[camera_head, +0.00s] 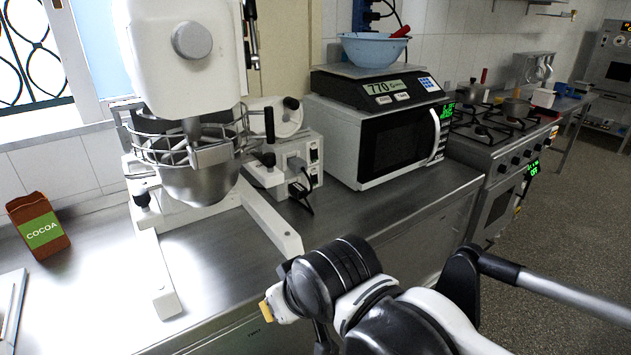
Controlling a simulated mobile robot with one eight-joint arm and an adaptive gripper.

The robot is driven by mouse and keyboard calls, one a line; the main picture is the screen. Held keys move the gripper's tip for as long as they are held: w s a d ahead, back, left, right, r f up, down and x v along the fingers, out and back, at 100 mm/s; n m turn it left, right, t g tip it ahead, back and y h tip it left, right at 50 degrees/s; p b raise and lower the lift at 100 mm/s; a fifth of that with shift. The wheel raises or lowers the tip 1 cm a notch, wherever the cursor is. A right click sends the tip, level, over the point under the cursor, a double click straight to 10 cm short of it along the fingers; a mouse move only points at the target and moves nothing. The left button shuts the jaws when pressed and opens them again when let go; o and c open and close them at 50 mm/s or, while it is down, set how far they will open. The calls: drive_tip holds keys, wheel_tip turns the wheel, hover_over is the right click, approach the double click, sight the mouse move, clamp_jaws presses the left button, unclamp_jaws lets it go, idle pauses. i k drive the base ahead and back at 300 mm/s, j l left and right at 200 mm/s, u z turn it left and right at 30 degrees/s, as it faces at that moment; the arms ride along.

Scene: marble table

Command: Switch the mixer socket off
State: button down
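The mixer (190,60) is a large white stand mixer with a steel bowl (200,182) and wire guard, on the metal counter at left. A white box (318,137) at its right side carries dark switch-like parts (314,155), a grey plug (296,163) and a black plug with a cable (303,188). This appears to be the mixer socket; its switch position is too small to read. My arm (330,275) comes in from the lower right, in front of the counter and apart from the box. Its fingers cannot be made out.
A microwave (385,135) with a scale (375,88) and blue bowl (373,49) on top stands right of the box. A cocoa packet (39,228) is at left. Another outlet with plugs (368,15) is on the wall. A stove (500,145) stands farther right; open floor lies beside it.

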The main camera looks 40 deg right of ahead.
sight(314, 175)
drive_tip(key=i+l+z, duration=0.3)
drive_tip(key=l, duration=0.2)
drive_tip(key=i+l+z, duration=0.3)
drive_tip(key=i+l, duration=0.15)
